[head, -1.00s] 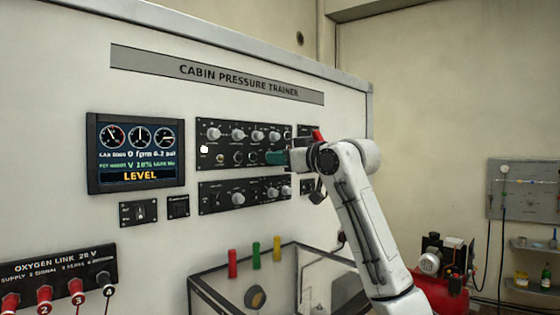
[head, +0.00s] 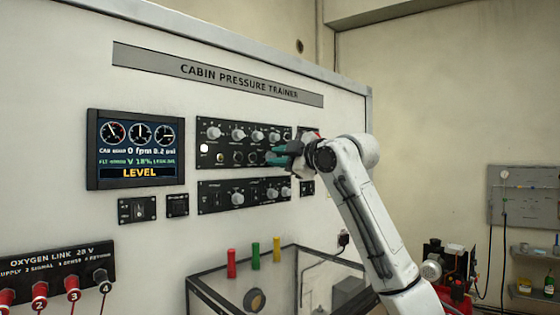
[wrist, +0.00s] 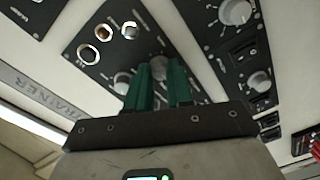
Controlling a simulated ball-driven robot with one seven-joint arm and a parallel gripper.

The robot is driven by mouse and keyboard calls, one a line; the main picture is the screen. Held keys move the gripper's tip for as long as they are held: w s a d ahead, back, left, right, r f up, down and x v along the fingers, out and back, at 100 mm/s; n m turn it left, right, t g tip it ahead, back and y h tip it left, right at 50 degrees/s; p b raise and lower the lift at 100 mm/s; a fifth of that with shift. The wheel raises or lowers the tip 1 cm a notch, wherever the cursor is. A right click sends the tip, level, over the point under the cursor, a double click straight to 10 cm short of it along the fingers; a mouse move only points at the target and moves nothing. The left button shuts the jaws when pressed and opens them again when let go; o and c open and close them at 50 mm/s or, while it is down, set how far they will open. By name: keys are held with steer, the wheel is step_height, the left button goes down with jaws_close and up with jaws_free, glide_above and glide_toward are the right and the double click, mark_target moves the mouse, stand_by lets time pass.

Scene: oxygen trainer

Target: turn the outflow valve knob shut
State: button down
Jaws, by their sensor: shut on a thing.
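The trainer panel (head: 208,125) fills the left and middle of the head view, with a dark control plate carrying a row of pale knobs. My gripper (head: 272,155), with teal fingers, is at the lower right part of that plate. In the wrist view my gripper (wrist: 159,82) is shut on a round grey knob (wrist: 158,64) that shows between the fingertips. The knob is hidden by the fingers in the head view. Its label is too small to read, so I cannot tell its setting.
A display (head: 138,150) on the left reads LEVEL. A second knob plate (head: 225,195) lies just below my gripper. Numbered oxygen link connectors (head: 40,290) are at lower left.

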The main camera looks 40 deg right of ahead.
steer(key=shift+a+f+n+b, duration=0.1)
steer(key=shift+n+b, duration=0.25)
steer(key=shift+n, duration=3.25)
steer(key=shift+h, duration=0.3)
steer(key=c, duration=1)
jaws_free()
steer(key=s+b, duration=0.3)
steer(key=s, duration=0.7)
steer(key=shift+s+r+b, duration=0.25)
steer(key=shift+s+b, duration=0.15)
